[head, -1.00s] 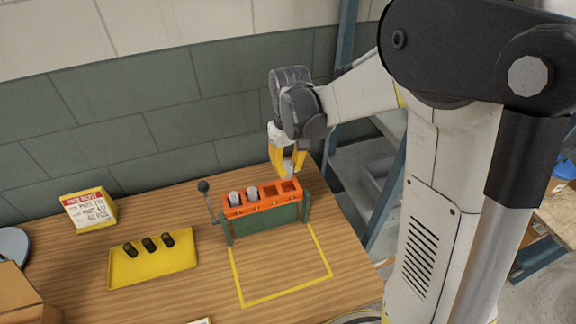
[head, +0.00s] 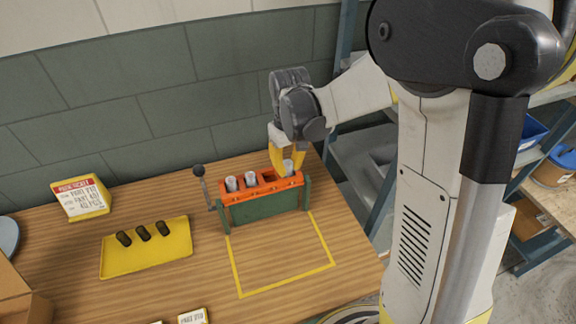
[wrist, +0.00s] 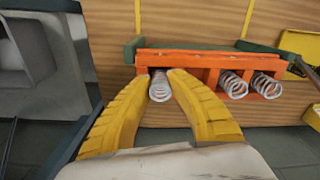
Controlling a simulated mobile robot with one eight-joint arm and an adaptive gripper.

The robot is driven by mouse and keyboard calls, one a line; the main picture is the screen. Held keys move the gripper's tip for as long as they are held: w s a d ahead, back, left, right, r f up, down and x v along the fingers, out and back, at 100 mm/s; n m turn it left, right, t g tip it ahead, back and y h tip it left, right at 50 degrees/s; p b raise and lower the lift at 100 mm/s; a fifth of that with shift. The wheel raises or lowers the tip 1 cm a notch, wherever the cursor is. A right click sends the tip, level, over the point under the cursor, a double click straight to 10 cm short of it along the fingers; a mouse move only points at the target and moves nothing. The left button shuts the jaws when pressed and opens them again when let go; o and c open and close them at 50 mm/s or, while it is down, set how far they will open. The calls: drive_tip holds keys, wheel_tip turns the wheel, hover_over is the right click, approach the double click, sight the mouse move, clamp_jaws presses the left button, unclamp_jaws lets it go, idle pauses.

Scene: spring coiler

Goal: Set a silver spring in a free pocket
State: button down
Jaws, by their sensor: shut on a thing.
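The orange pocket strip (head: 262,194) sits on a green stand (head: 264,207) on the wooden bench. Its two left pockets in the head view hold silver springs (head: 232,184) (head: 250,179), and the third pocket (head: 268,178) looks empty. My gripper (head: 287,163) is over the right-end pocket, shut on another silver spring (head: 288,167). In the wrist view this upright spring (wrist: 160,86) is between my yellow fingertips (wrist: 162,80) at the left-end pocket. Its lower end looks at or just inside the pocket; I cannot tell how deep. A fingertip partly hides the neighbouring pocket.
A yellow tray (head: 120,264) with several dark cylinders stands left of the stand. A lever with a black knob (head: 198,171) rises at the stand's left end. A yellow sign block (head: 82,198) is further left. The yellow-outlined bench area (head: 280,262) in front is clear.

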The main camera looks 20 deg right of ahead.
drive_tip(key=c, duration=1.2)
unclamp_jaws()
drive_tip(key=shift+c, duration=0.2)
wheel_tip(320, 180, up, 17)
drive_tip(key=p, duration=0.3)
drive_tip(key=shift+f+p, duration=0.15)
drive_tip(key=shift+p, duration=0.15)
drive_tip(key=shift+s, duration=0.15)
drive_tip(key=s+p, duration=0.4)
drive_tip(key=s, duration=1.2)
